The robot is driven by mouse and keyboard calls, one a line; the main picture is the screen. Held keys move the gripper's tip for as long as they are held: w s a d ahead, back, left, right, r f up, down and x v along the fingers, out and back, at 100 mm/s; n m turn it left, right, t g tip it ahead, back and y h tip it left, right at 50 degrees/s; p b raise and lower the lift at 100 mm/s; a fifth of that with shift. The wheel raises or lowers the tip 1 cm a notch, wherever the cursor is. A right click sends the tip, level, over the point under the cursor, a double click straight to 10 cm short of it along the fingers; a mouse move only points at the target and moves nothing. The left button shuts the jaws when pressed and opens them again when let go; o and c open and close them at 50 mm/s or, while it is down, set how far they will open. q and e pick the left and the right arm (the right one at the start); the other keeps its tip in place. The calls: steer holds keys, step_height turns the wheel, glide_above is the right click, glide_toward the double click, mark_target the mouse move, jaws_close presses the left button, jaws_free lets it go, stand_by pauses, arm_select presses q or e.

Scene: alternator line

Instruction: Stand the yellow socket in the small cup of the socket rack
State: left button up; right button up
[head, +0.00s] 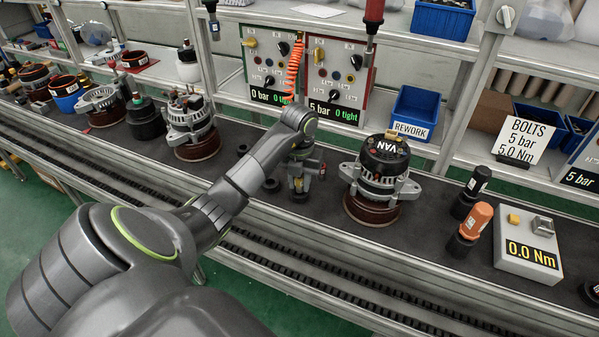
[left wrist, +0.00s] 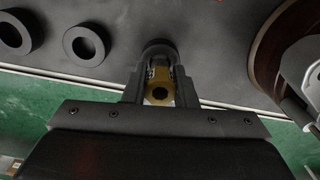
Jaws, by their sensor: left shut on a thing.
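My left gripper (head: 299,185) points down between two alternators and is shut on the yellow socket (left wrist: 159,92). In the left wrist view the socket shows between the fingers with a dark round hole facing the camera. A black cup of the socket rack (left wrist: 158,47) shows right behind the fingertips, mostly hidden by them. The socket is at this cup, but I cannot tell whether it is inside it or just above. Two other black ring-shaped cups (left wrist: 85,44) stand empty to the left. My right gripper is not in view.
The VAN alternator (head: 382,175) stands on a brown round base close to the right of my gripper. Another alternator (head: 190,125) stands to the left. An orange-topped tool (head: 473,225) and a torque display (head: 528,245) are at the right. The belt's front edge is close by.

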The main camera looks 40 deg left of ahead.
arm_select(q)
steer(key=shift+f+b, duration=0.45)
steer(key=shift+f, duration=0.2)
steer(key=o, duration=0.9)
steer(key=shift+o, duration=0.2)
steer(key=shift+r, duration=0.15)
step_height(320, 180, up, 17)
steer(key=p, duration=1.6)
steer(key=shift+r, duration=0.15)
